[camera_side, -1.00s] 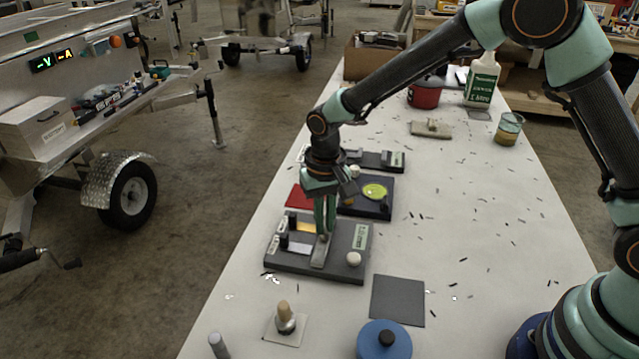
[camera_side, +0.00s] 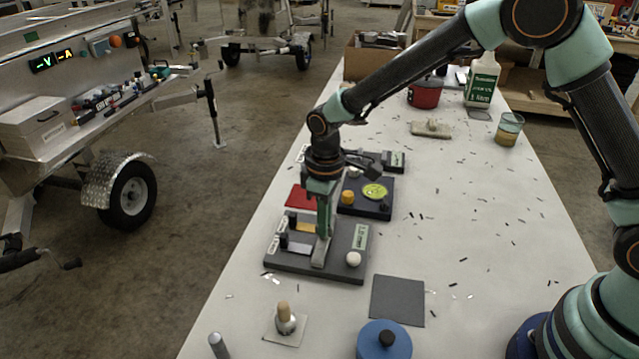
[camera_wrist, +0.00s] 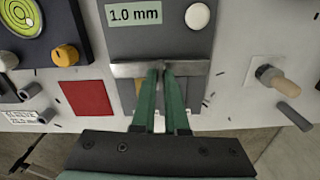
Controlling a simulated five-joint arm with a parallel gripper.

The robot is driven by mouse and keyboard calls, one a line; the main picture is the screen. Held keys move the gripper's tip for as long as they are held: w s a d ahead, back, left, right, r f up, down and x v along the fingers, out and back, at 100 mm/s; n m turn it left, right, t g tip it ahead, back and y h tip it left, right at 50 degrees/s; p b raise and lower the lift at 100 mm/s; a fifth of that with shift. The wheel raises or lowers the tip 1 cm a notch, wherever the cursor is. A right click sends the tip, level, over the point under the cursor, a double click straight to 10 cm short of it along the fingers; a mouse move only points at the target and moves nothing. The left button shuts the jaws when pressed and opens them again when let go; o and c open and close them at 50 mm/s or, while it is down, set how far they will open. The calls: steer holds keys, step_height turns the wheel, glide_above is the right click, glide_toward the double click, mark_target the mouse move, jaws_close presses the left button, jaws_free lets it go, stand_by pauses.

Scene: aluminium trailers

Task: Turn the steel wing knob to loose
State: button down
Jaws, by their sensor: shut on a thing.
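The steel wing knob (camera_side: 319,254) is a grey metal bar on a dark grey board (camera_side: 341,268). In the wrist view the wing knob (camera_wrist: 126,69) lies crosswise in the picture, just below the green 1.0 mm label (camera_wrist: 134,14). My gripper (camera_side: 323,236) points down from above and is shut on the middle of the bar. The green fingers of my gripper (camera_wrist: 162,70) also show in the wrist view, and they hide the knob's centre. I cannot read any loose mark.
A white ball-shaped knob (camera_side: 353,259) stands on the board's right side, and black posts (camera_side: 284,242) stand on its left. Behind is a dark block with a yellow-green disc (camera_side: 374,191) and an orange knob (camera_side: 348,197). A wooden-handled tool (camera_side: 285,318) stands in front.

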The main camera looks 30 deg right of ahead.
steer(key=shift+n, duration=0.7)
steer(key=shift+r, duration=0.1)
steer(key=c, duration=0.9)
jaws_free()
steer(key=shift+c, duration=0.2)
step_height(320, 180, up, 12)
